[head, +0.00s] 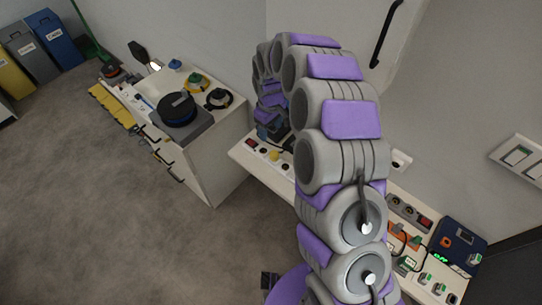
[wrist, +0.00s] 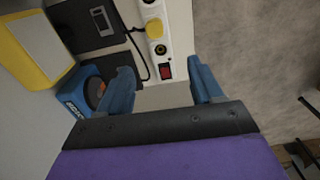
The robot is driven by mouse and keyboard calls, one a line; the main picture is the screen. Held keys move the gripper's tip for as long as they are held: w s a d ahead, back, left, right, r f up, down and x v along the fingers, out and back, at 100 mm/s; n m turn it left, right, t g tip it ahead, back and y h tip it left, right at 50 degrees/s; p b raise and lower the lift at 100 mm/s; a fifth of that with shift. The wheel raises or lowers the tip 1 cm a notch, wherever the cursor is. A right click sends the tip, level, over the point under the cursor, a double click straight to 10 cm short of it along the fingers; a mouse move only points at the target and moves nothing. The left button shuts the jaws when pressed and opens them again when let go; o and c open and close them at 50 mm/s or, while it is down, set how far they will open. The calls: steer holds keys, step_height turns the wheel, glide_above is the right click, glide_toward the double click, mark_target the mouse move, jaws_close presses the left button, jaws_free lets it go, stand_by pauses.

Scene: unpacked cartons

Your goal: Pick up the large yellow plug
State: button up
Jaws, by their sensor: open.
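A yellow plug (wrist: 153,27) sits in a white power strip (wrist: 180,28) in the wrist view. In the head view the yellow plug (head: 274,155) shows on the strip at the left end of the bench. My gripper (wrist: 162,86) is open and empty, its two blue fingers spread apart. In the wrist view the plug lies above and beyond the gap between the fingertips, apart from them. The strip's red switch (wrist: 166,72) is closest to the gap. In the head view my arm covers much of the bench, and my gripper (head: 270,131) is partly hidden.
In the wrist view a blue device (wrist: 88,90) stands beside the left finger, near a yellow-edged box (wrist: 35,48) and a dark panel with a cable. In the head view a cabinet (head: 222,150) stands left of the bench. Grey floor (head: 90,200) is open in front.

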steer(key=b, duration=0.1)
glide_above(274, 153)
steer(key=f, duration=0.9)
steer(key=shift+d+f, duration=0.2)
steer(key=shift+d, duration=0.05)
steer(key=shift+a+f, duration=0.35)
steer(key=shift+f, duration=0.05)
step_height(274, 153, down, 4)
steer(key=shift+f+b, duration=0.25)
steer(key=shift+b, duration=0.15)
steer(key=shift+d+f, duration=0.15)
steer(key=shift+d, duration=0.2)
steer(key=shift+a, duration=0.4)
steer(key=c, duration=0.6)
steer(key=shift+s+d, duration=0.1)
steer(key=shift+d, duration=0.05)
jaws_close()
